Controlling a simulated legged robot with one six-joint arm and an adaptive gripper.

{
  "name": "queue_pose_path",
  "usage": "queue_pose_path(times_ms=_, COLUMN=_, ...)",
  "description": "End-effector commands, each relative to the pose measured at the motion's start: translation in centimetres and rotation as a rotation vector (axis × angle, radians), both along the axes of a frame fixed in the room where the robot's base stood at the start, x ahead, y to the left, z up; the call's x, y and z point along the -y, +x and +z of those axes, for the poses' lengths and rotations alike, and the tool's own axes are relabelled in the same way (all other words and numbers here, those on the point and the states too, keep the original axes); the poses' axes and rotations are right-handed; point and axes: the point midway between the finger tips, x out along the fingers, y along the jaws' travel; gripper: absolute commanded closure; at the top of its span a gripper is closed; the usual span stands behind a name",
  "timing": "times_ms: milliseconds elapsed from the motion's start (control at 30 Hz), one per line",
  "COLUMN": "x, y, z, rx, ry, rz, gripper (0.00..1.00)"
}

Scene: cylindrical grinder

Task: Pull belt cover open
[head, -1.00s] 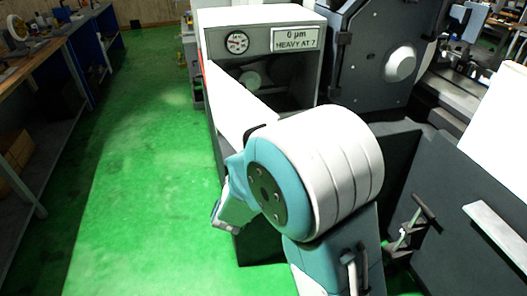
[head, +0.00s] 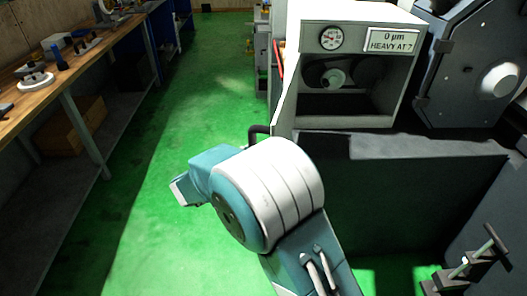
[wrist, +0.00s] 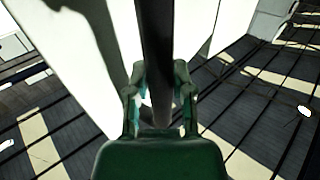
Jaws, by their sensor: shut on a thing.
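The belt cover (head: 285,108) is a white panel hinged at the left edge of the white cabinet (head: 345,122). It stands swung out and shows nearly edge-on in the head view, so the belt and pulley (head: 333,78) inside are exposed. Its dark handle (head: 258,131) shows just above my arm. In the wrist view the handle is a thick dark bar (wrist: 157,45) in front of the white cover (wrist: 50,55). My gripper (wrist: 158,88) is shut on that bar, one green finger on each side. In the head view my arm hides the gripper.
A dial gauge (head: 330,38) and a sign (head: 390,41) sit on the cabinet front. A dark grinder housing (head: 470,65) stands at the right, a lever (head: 480,258) at lower right. A workbench (head: 75,60) runs along the left. Green floor (head: 190,115) between is clear.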

Motion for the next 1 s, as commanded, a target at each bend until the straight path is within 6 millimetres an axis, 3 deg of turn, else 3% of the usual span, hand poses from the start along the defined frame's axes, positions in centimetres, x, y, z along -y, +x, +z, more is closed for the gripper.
queue_pose_path(times_ms=600, x=-0.71, y=0.11, z=-0.07, rx=-0.001, ry=-0.001, rz=0.008, gripper=1.00)
queue_pose_path(times_ms=633, x=-0.72, y=0.11, z=-0.07, rx=-0.001, ry=-0.001, rz=0.008, gripper=0.66)
queue_pose_path(times_ms=700, x=-0.72, y=0.11, z=-0.08, rx=-0.001, ry=-0.001, rz=0.008, gripper=0.35)
queue_pose_path(times_ms=1000, x=-0.68, y=0.05, z=-0.11, rx=-0.002, ry=-0.001, rz=0.008, gripper=0.35)
